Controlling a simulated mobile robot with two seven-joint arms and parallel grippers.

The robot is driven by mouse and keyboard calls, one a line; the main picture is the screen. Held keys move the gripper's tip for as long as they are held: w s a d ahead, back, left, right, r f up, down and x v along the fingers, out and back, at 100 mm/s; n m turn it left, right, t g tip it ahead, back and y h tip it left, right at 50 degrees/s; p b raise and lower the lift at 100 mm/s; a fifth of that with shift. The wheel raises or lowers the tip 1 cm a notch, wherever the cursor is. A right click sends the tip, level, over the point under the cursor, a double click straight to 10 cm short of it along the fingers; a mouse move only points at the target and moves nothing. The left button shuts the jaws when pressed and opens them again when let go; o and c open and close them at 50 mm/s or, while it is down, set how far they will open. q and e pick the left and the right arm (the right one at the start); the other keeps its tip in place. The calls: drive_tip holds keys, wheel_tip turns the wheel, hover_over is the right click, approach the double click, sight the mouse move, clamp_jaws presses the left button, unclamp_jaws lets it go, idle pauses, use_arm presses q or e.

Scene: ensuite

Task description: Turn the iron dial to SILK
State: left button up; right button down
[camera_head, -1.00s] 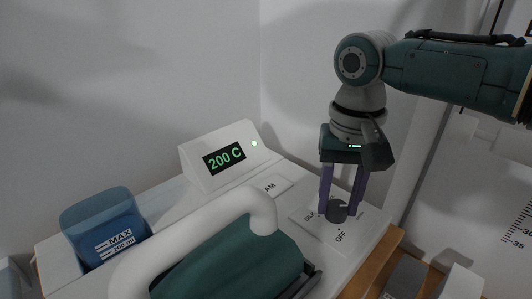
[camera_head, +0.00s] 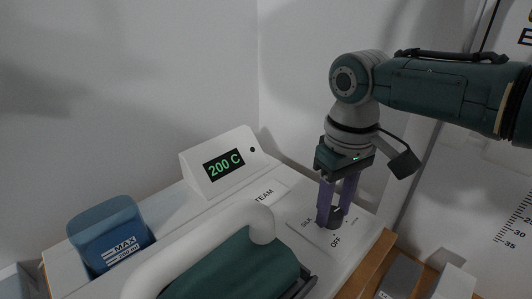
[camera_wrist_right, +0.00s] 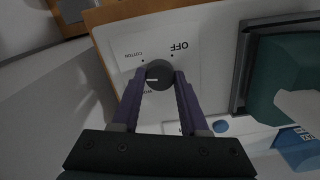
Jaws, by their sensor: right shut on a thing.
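The dark round iron dial (camera_head: 336,216) sits on a white panel marked SILK and OFF. In the right wrist view the dial (camera_wrist_right: 159,75) shows a short white pointer mark toward the left of the picture, between the COTTON and WOOL labels and nearer WOOL. My right gripper (camera_head: 337,212) points down with its purple fingers on either side of the dial, shut on it. The fingers also show in the wrist view (camera_wrist_right: 161,84), where they hide part of the panel, and SILK cannot be read there. My left gripper is in neither view.
A white display box (camera_head: 219,161) reads 200 C. The iron's pale handle (camera_head: 190,243) and green body (camera_head: 241,268) lie left of the dial. A blue water tank (camera_head: 108,236) marked MAX stands farther left. A wall rises behind.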

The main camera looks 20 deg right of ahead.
drive_tip(key=n, duration=0.3)
drive_tip(key=shift+n, duration=0.4)
drive_tip(key=n, duration=0.3)
drive_tip(key=shift+n+p, duration=0.3)
drive_tip(key=shift+p, duration=0.05)
drive_tip(key=n, duration=0.3)
drive_tip(key=shift+n, duration=0.3)
drive_tip(key=n, duration=0.3)
drive_tip(key=shift+n, duration=0.3)
drive_tip(key=n, duration=0.3)
drive_tip(key=shift+n+b, duration=0.3)
drive_tip(key=shift+b, duration=0.05)
drive_tip(key=n, duration=0.3)
drive_tip(key=shift+n, duration=0.4)
drive_tip(key=n+b, duration=0.1)
drive_tip(key=n, duration=0.3)
drive_tip(key=shift+n+b, duration=0.35)
drive_tip(key=shift+n, duration=0.85)
